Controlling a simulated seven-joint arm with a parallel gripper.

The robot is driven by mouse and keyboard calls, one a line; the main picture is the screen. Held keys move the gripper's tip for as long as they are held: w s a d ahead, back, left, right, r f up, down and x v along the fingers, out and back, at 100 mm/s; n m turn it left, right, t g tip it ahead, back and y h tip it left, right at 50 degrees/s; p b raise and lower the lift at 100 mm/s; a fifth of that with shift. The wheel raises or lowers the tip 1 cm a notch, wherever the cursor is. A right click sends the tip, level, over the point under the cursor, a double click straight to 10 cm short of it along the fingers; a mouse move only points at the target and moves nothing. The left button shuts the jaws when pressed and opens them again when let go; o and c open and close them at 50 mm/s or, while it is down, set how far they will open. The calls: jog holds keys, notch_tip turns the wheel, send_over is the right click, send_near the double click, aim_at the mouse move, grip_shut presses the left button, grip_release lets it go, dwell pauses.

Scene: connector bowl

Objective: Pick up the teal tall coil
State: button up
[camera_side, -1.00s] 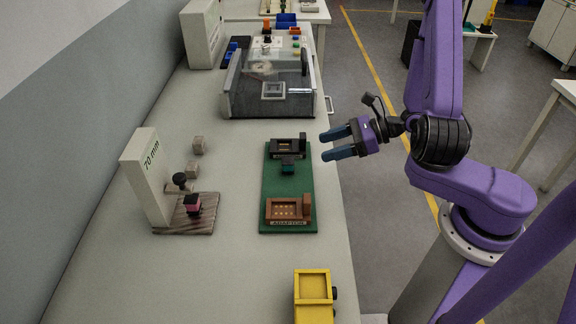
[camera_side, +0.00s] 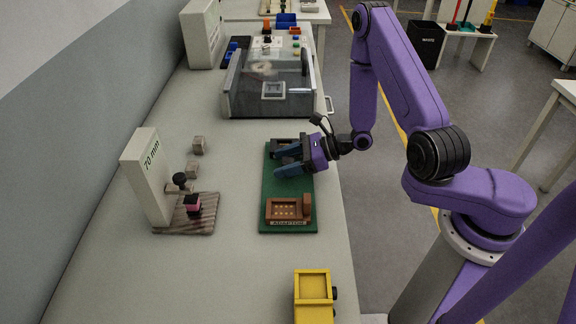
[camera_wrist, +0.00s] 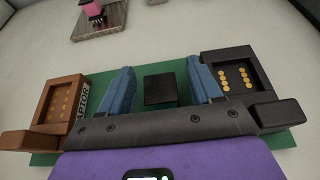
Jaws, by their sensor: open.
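My gripper (camera_side: 277,163) is over the far part of the green board (camera_side: 288,193), with its blue fingers spread apart. In the wrist view its fingertips (camera_wrist: 159,70) stand on either side of a block with a dark square top (camera_wrist: 160,90), with gaps on both sides. In the side view the gripper hides the coil. How high the fingers are above the board is hard to tell.
A brown socket labelled ADAPTOR (camera_side: 289,211) and a black socket (camera_wrist: 237,76) with gold contacts are on the board. A wooden stand (camera_side: 186,222) with a pink block and a 70 mm panel (camera_side: 147,178) is at left. A yellow box (camera_side: 313,292) is in front.

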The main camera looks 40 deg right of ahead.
jog(key=shift+w+a+f, duration=0.2)
jog(key=shift+w+a, duration=0.15)
jog(key=shift+w, duration=0.05)
jog(key=c, duration=1.1)
jog(key=shift+o, duration=0.2)
jog(key=shift+r, duration=0.1)
jog(key=shift+r, duration=0.75)
jog(key=shift+s+d+r, duration=1.3)
jog(key=shift+s+r, duration=4.3)
jog(key=shift+s, duration=1.15)
jog(key=w+d+f+m+t+h, duration=0.2)
jog(key=w+d, duration=0.4)
jog(key=w, duration=0.4)
jog(key=shift+f+m+h, duration=0.15)
jog(key=shift+m+h, duration=0.25)
jog(key=shift+m, duration=0.2)
